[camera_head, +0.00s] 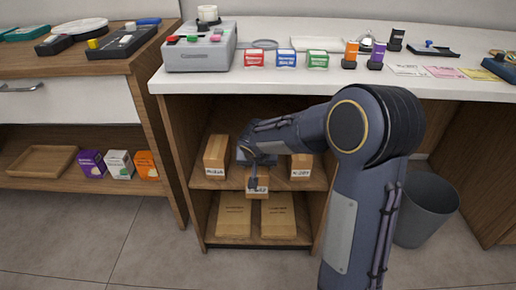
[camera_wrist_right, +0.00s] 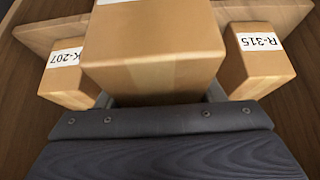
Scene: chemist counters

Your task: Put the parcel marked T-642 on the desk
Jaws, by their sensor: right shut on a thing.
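My right gripper (camera_head: 256,178) reaches into the cabinet under the desk and is shut on the middle cardboard parcel (camera_head: 262,190). The held parcel fills the upper middle of the right wrist view (camera_wrist_right: 155,50). Its white label is partly covered by the gripper in the head view and cut off in the wrist view, so I cannot read it fully. The desk (camera_head: 330,83) has a white top above the cabinet. My left gripper is not in view.
Parcel R-315 (camera_wrist_right: 258,62) and parcel K-207 (camera_wrist_right: 70,78) stand close on either side of the held one. Flat boxes (camera_head: 279,218) lie on the shelf below. The desk top holds a grey machine (camera_head: 200,55), small coloured boxes and cards. A bin (camera_head: 425,215) stands at right.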

